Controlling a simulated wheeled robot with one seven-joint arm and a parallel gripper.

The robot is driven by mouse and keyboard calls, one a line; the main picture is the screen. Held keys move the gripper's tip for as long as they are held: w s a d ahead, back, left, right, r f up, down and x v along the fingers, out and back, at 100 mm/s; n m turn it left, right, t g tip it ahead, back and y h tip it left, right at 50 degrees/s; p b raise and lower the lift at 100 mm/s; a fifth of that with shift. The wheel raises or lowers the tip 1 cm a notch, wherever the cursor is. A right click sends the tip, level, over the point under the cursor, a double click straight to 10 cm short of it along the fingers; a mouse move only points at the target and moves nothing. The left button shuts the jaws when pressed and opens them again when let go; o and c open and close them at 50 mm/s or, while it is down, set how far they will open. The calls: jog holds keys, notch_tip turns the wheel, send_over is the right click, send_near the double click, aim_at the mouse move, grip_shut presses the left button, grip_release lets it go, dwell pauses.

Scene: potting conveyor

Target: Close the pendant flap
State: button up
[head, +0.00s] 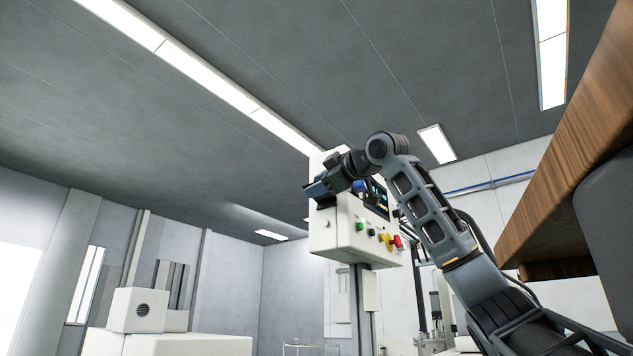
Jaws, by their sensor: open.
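The white pendant box (338,240) stands on a grey post in the head view, right of the middle. Its front carries a dark lit screen (377,198) and several coloured buttons, among them a green one, a yellow one and a red one (397,241). My gripper (316,191) is at the upper left of the box, in front of it, with its end pointing left. It is open, and I see nothing held in it. My arm and gripper hide part of the box's upper front and screen. I cannot make out the flap or tell whether the gripper touches the box.
A wooden-edged surface (575,135) juts in at the right, near my arm. White machine housings (140,312) stand low at the left. More equipment (437,310) is behind the post. The space left of the pendant is clear.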

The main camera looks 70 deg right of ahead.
jog(key=shift+w+d, duration=0.2)
jog(key=shift+w, duration=0.2)
jog(key=shift+c, duration=0.2)
grip_shut()
